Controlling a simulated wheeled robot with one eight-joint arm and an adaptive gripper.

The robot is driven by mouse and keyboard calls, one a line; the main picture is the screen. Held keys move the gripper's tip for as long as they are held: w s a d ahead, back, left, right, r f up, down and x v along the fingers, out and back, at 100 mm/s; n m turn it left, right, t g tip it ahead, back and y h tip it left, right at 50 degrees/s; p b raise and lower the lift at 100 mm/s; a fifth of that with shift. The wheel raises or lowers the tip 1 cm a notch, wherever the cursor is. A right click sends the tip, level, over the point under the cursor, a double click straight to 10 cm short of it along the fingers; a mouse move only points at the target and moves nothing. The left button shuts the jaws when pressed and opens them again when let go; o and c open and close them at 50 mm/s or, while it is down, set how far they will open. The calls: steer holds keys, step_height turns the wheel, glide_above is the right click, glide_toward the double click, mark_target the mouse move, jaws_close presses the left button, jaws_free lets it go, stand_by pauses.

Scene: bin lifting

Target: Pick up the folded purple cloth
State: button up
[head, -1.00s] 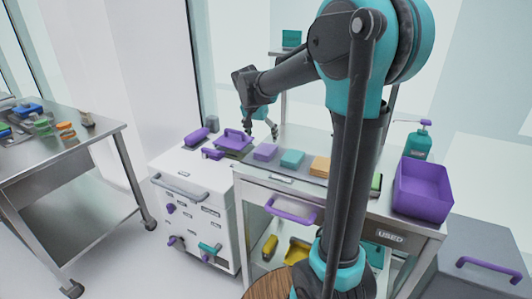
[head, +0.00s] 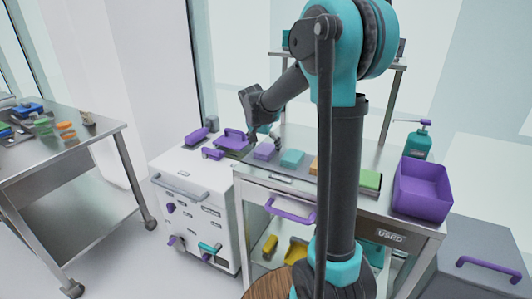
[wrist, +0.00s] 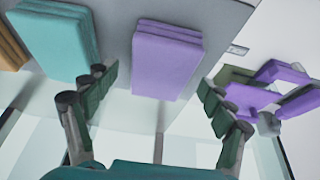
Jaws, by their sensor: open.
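The folded purple cloth (head: 264,151) lies flat on the steel table, left of a folded teal cloth (head: 292,158). In the wrist view the purple cloth (wrist: 167,60) shows its stacked layers and lies ahead of my gripper, between the lines of its two fingers. My gripper (wrist: 158,100) is open and empty, its fingers spread wider than the cloth. The teal cloth (wrist: 58,42) is beside the left finger there. In the head view my gripper (head: 266,131) is just behind and above the purple cloth, its fingers small and partly hidden.
A purple handled tray (head: 232,140) stands on the white cabinet; it shows near the right finger in the wrist view (wrist: 255,97). An orange cloth (head: 314,167), a green-topped block (head: 370,180) and a purple bin (head: 423,187) are to the right. My arm hides part of the table.

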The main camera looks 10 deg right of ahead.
mark_target(265, 149)
steer(key=shift+f, duration=0.2)
stand_by(0.4)
steer(key=shift+c, duration=0.3)
steer(key=c, duration=1.1)
steer(key=shift+c, duration=0.2)
step_height(265, 149, up, 20)
steer(key=shift+r, duration=0.25)
